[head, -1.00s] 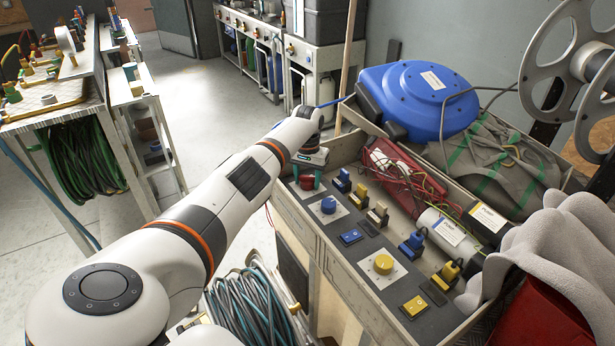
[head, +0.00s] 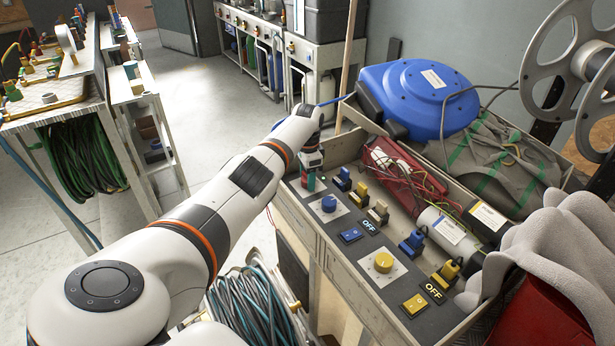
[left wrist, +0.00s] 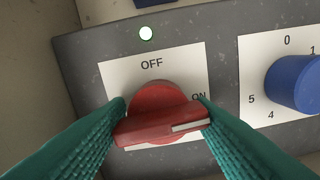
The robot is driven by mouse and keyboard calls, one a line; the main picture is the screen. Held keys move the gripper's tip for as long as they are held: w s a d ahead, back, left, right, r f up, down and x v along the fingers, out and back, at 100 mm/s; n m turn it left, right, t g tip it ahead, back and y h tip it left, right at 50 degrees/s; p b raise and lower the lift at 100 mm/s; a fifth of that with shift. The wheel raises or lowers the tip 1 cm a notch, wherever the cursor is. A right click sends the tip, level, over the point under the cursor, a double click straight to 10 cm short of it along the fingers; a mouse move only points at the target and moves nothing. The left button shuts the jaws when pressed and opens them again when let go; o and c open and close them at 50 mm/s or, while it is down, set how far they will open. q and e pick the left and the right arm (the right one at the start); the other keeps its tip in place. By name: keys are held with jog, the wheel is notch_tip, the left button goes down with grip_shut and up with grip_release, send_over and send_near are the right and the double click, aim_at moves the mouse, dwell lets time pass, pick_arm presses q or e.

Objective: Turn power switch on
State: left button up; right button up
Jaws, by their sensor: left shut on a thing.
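The power switch is a red rotary knob (left wrist: 155,112) on a white plate (left wrist: 122,72) marked OFF at the top and ON at the right. Its white pointer line faces right, by the ON label, which is partly covered by a finger. My left gripper (head: 310,181) is at the far left end of the control panel. In the left wrist view its green fingers (left wrist: 162,118) are shut on the two ends of the knob's bar. A small round lamp (left wrist: 147,33) above the plate glows pale green. My right gripper is not in view.
A blue dial (left wrist: 296,82) sits just right of the switch. The panel (head: 376,250) also carries a yellow dial (head: 383,262), rocker switches and toggles. A blue hose reel (head: 418,98) and a red wired box (head: 405,170) lie behind.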

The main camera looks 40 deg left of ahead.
pick_arm(q)
jog(key=shift+w+r+m, duration=0.1)
jog(key=shift+m, duration=0.4)
jog(key=o, duration=0.7)
notch_tip(320, 180, up, 12)
jog(key=shift+p, duration=0.45)
dwell(0.4)
